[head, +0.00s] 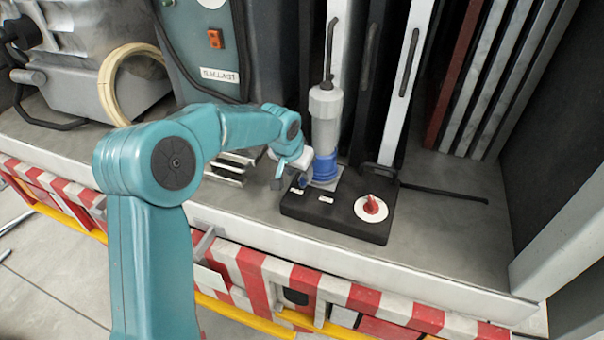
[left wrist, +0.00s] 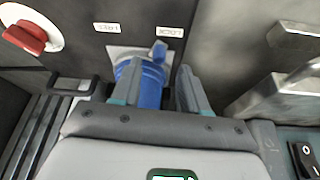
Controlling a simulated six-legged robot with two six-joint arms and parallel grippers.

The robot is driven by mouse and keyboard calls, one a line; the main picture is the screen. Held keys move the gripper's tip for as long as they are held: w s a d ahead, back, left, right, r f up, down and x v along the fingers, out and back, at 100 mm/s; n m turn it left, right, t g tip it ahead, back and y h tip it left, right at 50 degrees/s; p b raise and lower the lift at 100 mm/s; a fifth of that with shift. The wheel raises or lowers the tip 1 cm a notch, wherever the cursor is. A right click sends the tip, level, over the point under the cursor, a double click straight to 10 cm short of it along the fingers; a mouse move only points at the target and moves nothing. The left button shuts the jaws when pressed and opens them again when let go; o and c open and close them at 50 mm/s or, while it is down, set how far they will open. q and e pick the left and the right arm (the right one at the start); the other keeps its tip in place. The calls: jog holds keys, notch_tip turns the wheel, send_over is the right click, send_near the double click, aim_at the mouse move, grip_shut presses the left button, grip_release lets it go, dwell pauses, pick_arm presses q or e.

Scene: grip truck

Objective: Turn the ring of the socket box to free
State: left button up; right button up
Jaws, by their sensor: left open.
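The socket box (head: 345,222) is a flat black base on the truck's deck. A blue ring (head: 325,170) sits on it around the foot of an upright grey plug (head: 325,115). In the left wrist view the ring's blue lug (left wrist: 158,50) points toward the LOCK label (left wrist: 170,31); the FREE label (left wrist: 106,27) lies to its left. My left gripper (head: 298,181) is open beside the ring in the head view. In the left wrist view the ring (left wrist: 150,75) shows between its fingers (left wrist: 158,85); contact cannot be told. My right gripper is not in view.
A red knob (head: 371,207) on a white disc stands at the box's right end. A dark bar (head: 445,194) lies on the deck to the right. Tall panels (head: 405,65) stand behind. Metal blocks (head: 228,166) lie left of the box. The front right deck is clear.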

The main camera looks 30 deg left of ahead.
aim_at(303, 180)
pick_arm(q)
jog(key=x, duration=0.3)
jog(key=shift+d, duration=0.15)
jog(key=shift+w+f, duration=0.15)
jog(key=shift+f, duration=0.15)
grip_shut()
